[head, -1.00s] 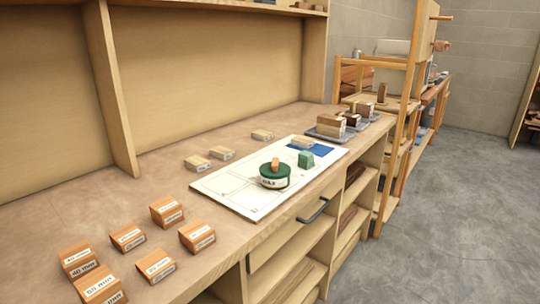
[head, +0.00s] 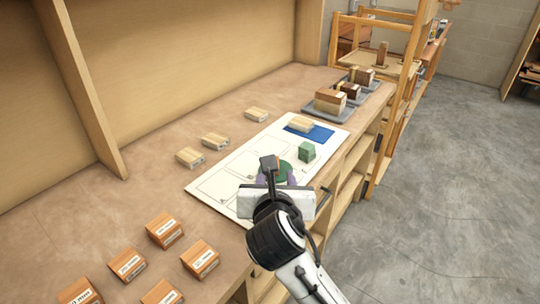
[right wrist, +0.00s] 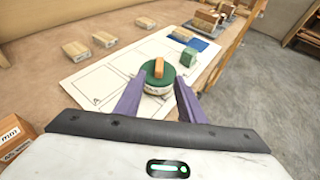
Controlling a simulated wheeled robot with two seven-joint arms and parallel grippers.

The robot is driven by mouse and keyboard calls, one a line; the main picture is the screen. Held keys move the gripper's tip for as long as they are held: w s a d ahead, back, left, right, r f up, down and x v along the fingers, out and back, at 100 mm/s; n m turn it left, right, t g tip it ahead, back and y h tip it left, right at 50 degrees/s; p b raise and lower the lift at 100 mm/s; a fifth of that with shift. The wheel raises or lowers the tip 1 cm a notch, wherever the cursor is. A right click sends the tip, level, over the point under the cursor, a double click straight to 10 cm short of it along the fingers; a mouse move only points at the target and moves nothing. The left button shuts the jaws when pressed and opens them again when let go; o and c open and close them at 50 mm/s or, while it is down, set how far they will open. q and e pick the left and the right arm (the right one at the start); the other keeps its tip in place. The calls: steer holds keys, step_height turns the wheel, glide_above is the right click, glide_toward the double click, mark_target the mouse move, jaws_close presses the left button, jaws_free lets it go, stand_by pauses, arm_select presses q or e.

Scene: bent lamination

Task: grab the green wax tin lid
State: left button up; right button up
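The green wax tin lid (right wrist: 150,82) sits on a round tin with a white labelled side (right wrist: 158,91), on the white sheet. A small wooden block (right wrist: 159,67) stands on top of the lid. In the head view the lid (head: 284,170) is partly hidden by my right gripper (head: 277,177). In the right wrist view the purple fingers of my right gripper (right wrist: 158,88) are spread apart, one on each side of the tin's near part. I cannot tell whether they touch it. My left gripper is not in view.
A green block (head: 306,151) stands close behind the tin, near a blue patch (head: 316,133) with a pale wood block. Labelled orange-brown blocks (head: 164,229) lie at the front left. Pale blocks (head: 215,141) lie along the sheet's left. Grey trays (head: 333,113) hold blocks at the back.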

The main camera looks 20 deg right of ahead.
steer(key=x, duration=0.3)
steer(key=shift+w+d+r, duration=0.1)
steer(key=shift+w+d, duration=0.05)
steer(key=shift+w, duration=0.05)
steer(key=shift+x, duration=3.15)
steer(key=shift+s, duration=0.1)
jaws_close()
